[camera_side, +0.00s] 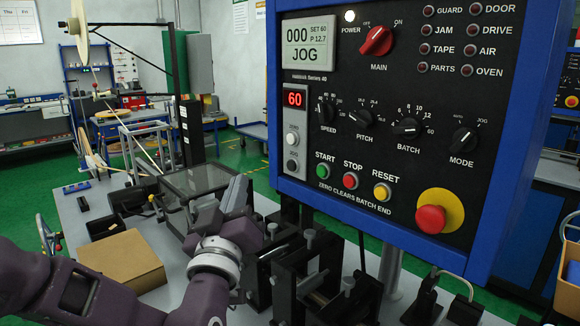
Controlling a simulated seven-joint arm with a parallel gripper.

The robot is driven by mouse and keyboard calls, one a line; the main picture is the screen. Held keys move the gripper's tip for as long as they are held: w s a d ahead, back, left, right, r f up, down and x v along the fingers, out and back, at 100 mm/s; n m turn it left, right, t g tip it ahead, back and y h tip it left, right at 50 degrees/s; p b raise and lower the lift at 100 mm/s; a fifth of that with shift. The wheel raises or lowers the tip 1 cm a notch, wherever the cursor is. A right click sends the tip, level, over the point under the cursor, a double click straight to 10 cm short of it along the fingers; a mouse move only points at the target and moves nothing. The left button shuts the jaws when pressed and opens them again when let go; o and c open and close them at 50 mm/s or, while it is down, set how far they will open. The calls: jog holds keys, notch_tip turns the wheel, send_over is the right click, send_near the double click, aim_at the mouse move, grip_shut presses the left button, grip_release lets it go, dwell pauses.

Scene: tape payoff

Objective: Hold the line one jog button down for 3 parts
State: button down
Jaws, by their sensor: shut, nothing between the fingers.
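The line control panel (385,165) fills the upper right, with a blue frame and black face. Its display (308,45) reads 000, SET 60, P 12.7, JOG. A small module at its left edge shows a red 60 (294,99) above a white button (292,140) and a dark button (292,166). The MODE knob (462,140) has a JOG mark. Green START (322,171), red STOP (350,180) and yellow RESET (382,192) buttons sit lower.
A red emergency stop (431,219) is at the panel's lower right. A cardboard box (122,262) lies on the grey bench left of my wrist. Black machine fixtures (325,275) stand below the panel. A tape reel (79,28) hangs at upper left.

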aim_at(292, 166)
jog(key=shift+w, duration=0.1)
jog(key=w+d, duration=0.6)
dwell(0.3)
jog(key=shift+w+d, duration=0.1)
jog(key=shift+d, duration=0.05)
dwell(1.8)
jog(key=shift+w+d, duration=0.25)
jog(key=shift+w+d, duration=0.3)
dwell(4.5)
